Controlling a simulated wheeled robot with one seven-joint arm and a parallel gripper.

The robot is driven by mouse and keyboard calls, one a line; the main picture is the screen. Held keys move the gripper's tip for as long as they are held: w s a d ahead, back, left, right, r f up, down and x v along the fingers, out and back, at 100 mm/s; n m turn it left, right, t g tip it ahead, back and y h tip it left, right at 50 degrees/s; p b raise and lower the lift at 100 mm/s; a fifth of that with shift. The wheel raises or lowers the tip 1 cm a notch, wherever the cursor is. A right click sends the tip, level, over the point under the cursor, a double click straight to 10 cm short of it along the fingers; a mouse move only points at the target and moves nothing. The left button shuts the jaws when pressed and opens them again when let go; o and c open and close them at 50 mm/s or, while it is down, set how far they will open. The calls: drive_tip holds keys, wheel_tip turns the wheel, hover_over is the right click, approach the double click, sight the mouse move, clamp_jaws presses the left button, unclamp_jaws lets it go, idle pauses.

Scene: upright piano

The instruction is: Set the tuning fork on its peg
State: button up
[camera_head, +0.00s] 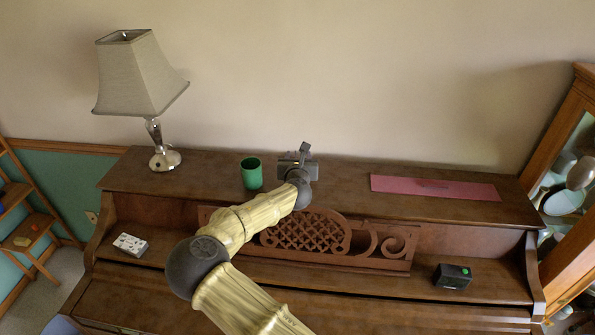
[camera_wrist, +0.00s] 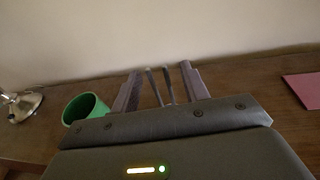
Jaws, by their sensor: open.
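My gripper (camera_head: 298,159) is above the piano top, near its back edge and close to the wall. In the wrist view its two grey fingers (camera_wrist: 160,70) stand apart. Between them are two thin dark prongs, which look like the tuning fork (camera_wrist: 153,86), with space between the prongs and each finger. In the head view the fork (camera_head: 304,149) shows as a thin dark shape rising at the gripper, slightly tilted. Its lower end is hidden by my gripper body. I cannot make out the peg, or whether the fork sits on it.
A green cup (camera_head: 251,173) stands just left of my gripper and also shows in the wrist view (camera_wrist: 84,108). A lamp (camera_head: 143,80) stands farther left. A pink mat (camera_head: 410,184) with a thin mark lies right. A black device (camera_head: 453,276) sits lower right.

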drive_tip(key=b+v, duration=0.3)
drive_tip(key=v, duration=1.3)
drive_tip(key=shift+s+b, duration=0.35)
drive_tip(key=shift+s, duration=0.1)
drive_tip(key=shift+r, duration=0.1)
